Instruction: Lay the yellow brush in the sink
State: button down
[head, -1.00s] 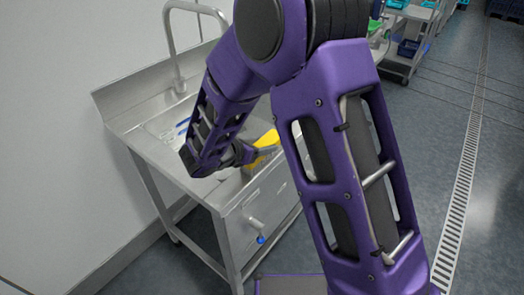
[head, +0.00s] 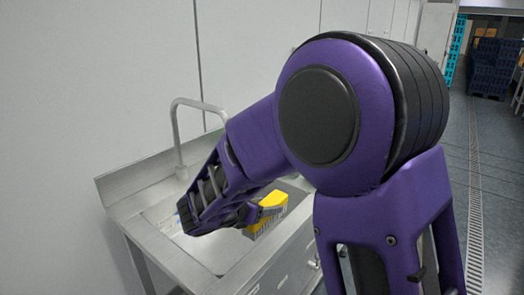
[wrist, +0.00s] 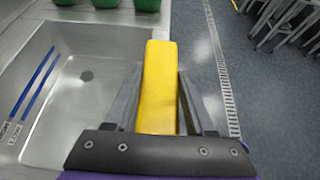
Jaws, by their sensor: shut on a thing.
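The yellow brush (wrist: 157,85) is held between the two fingers of my gripper (wrist: 160,100), in the middle of the wrist view. In the head view the brush (head: 268,205) shows its yellow top and dark bristles below, at the end of my gripper (head: 255,214). The sink (wrist: 97,80) is a steel basin, and in the wrist view its open bowl lies to the left of the brush. The brush appears above the sink's right-hand rim; its exact height cannot be told. My arm hides part of the basin in the head view.
Green containers (wrist: 103,3) stand on the far rim. A tall tap (head: 178,135) arches over the sink's back. A wall (head: 80,90) is behind; open floor (wrist: 200,60) lies to the right.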

jog(key=d+f+n+t+y, duration=0.1)
jog(key=d+n+y, duration=0.2)
jog(key=d, duration=1)
jog(key=shift+f+n+t+y, duration=0.3)
jog(key=shift+n+t+y, duration=0.1)
jog(key=shift+n, duration=0.1)
jog(key=shift+s+d, duration=0.1)
